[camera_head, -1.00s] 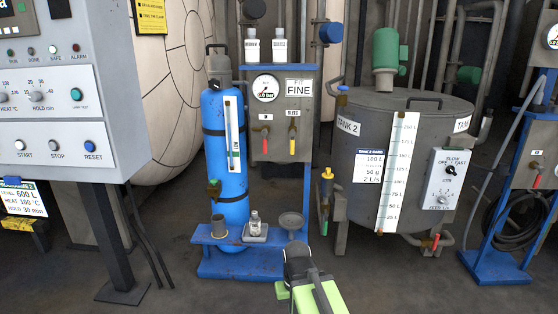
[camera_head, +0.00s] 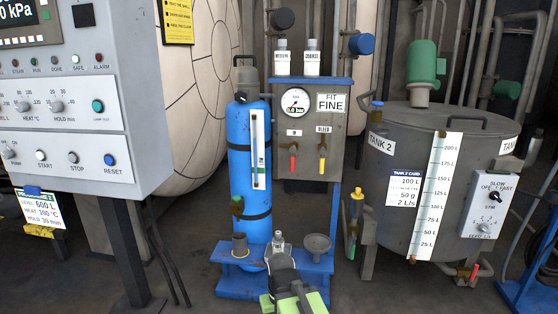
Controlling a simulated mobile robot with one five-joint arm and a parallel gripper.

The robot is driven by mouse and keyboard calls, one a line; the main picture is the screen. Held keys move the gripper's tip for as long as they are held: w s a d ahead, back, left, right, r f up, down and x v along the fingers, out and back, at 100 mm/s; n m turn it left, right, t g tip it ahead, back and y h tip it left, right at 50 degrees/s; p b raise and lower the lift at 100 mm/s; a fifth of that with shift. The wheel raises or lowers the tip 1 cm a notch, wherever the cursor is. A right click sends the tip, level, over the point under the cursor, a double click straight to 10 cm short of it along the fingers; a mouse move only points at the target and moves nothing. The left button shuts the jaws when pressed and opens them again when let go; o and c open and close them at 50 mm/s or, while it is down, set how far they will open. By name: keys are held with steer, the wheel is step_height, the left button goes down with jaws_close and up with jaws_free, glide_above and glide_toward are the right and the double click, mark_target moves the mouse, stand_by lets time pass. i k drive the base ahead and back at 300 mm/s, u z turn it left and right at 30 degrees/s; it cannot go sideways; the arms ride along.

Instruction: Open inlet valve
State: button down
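A grey panel (camera_head: 335,182) on a blue stand carries a red-handled valve (camera_head: 293,160) under a small label that seems to read IN. Its handle hangs straight down. To its right a yellow-handled valve (camera_head: 322,160) sits under a BLEED label, its handle also down. A round gauge (camera_head: 295,101) above them seems to read 0.0 bar. My gripper (camera_head: 279,259), dark with green parts behind it, is at the bottom centre, well below the valves and apart from them. Its fingers are not clear enough to tell open from shut.
A blue cylinder (camera_head: 248,175) stands left of the panel. Tank 2 (camera_head: 395,140) is at right, a control console (camera_head: 75,130) at left.

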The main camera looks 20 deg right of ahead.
mark_target(292, 149)
steer(key=u, duration=0.45)
steer(key=i, duration=1.2)
steer(key=u, duration=0.1)
